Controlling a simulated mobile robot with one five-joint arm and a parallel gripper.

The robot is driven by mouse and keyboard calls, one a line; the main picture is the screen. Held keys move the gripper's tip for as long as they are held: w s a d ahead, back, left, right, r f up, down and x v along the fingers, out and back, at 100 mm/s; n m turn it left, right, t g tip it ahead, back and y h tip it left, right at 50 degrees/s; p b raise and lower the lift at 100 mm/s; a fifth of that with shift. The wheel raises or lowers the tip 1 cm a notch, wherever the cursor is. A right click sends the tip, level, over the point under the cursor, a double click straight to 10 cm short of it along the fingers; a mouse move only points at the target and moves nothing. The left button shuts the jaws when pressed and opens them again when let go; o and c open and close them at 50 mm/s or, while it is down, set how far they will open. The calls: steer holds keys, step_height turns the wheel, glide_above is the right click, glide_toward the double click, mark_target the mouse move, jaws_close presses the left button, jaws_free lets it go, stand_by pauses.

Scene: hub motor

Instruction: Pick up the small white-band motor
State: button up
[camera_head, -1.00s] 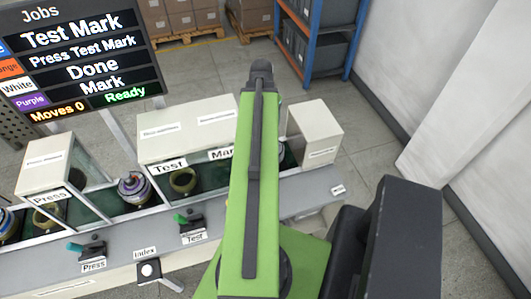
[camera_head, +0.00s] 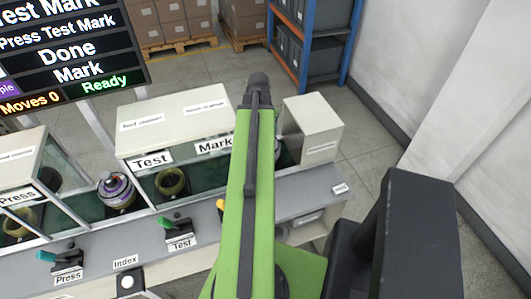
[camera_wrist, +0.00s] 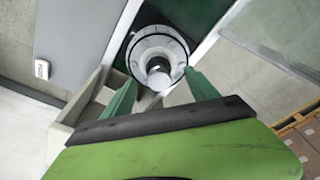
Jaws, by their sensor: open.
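A round motor (camera_wrist: 148,48) with a pale white-grey ring and a central shaft shows in the wrist view, on a dark green surface. My gripper (camera_wrist: 160,78) is open, with its two green fingers on either side of the motor's near part. Whether the fingers touch it cannot be told. In the head view my green arm hides most of this spot, and my gripper does not show there.
A purple-band motor (camera_head: 117,190) stands in the station left of my arm. The Test and Mark housing (camera_head: 175,130), Press housing (camera_head: 20,160) and a white box (camera_head: 313,125) rise around the green track. Levers (camera_head: 175,226) line the front ledge. Floor is clear at right.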

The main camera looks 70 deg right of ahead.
steer(key=f+b, duration=0.5)
steer(key=shift+s+d+f, duration=0.1)
steer(key=shift+d+f, duration=0.05)
steer(key=shift+d, duration=0.2)
steer(key=shift+r, duration=0.2)
jaws_close()
